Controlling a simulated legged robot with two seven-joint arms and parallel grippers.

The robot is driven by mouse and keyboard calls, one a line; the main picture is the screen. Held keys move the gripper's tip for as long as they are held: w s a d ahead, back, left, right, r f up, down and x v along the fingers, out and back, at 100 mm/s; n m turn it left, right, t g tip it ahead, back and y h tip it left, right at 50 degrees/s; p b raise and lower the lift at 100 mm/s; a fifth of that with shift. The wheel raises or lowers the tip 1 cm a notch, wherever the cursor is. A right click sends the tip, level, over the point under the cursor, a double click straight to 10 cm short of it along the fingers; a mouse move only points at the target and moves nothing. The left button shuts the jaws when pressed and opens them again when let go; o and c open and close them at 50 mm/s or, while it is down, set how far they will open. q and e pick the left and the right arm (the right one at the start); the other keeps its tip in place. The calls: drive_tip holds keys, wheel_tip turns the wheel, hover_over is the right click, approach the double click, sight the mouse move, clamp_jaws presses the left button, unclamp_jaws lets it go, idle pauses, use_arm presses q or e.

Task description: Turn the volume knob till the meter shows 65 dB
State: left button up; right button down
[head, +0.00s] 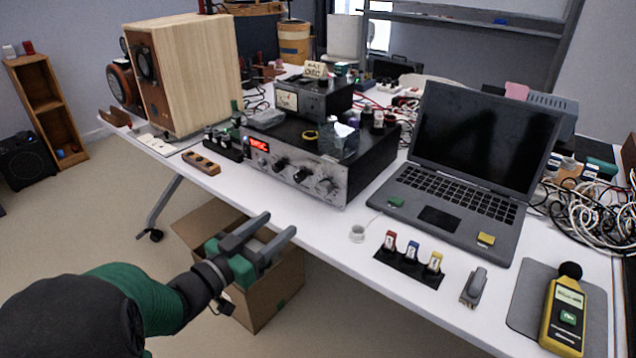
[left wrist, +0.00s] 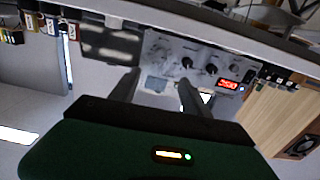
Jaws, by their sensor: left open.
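The amplifier (head: 350,190) stands on the white table, with a row of knobs (head: 301,174) and a lit red display (head: 258,146) on its front. I cannot tell which knob is the volume knob. The yellow sound meter (head: 565,318) lies on a grey mat at the front right; its reading is too small to make out. My left gripper (head: 280,223) is open and empty, in front of the table edge and apart from the amplifier. In the left wrist view, the upside-down knobs (left wrist: 187,62) show beyond the open left gripper (left wrist: 157,82). My right gripper is not in view.
A wooden speaker (head: 200,75) stands at the back left. A black laptop (head: 460,170) is open right of the amplifier. A small rack with coloured items (head: 408,268) and a grey clip-like item (head: 474,287) lie near the front edge. A cardboard box (head: 285,300) is on the floor below.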

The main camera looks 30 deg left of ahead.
sight(321, 190)
use_arm(q)
drive_tip(key=w+b, duration=0.2)
drive_tip(key=w, duration=0.2)
drive_tip(key=w+b, duration=0.2)
drive_tip(key=w, duration=0.3)
drive_tip(key=w+d+b, duration=0.1)
drive_tip(key=w+b, duration=0.1)
drive_tip(key=w, duration=0.2)
drive_tip(key=shift+w+f+b, duration=0.2)
drive_tip(key=shift+w+b, duration=0.15)
drive_tip(key=shift+w+r, duration=0.1)
drive_tip(key=shift+w, duration=0.2)
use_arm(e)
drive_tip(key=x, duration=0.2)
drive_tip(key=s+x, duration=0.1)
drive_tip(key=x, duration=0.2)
use_arm(q)
clamp_jaws()
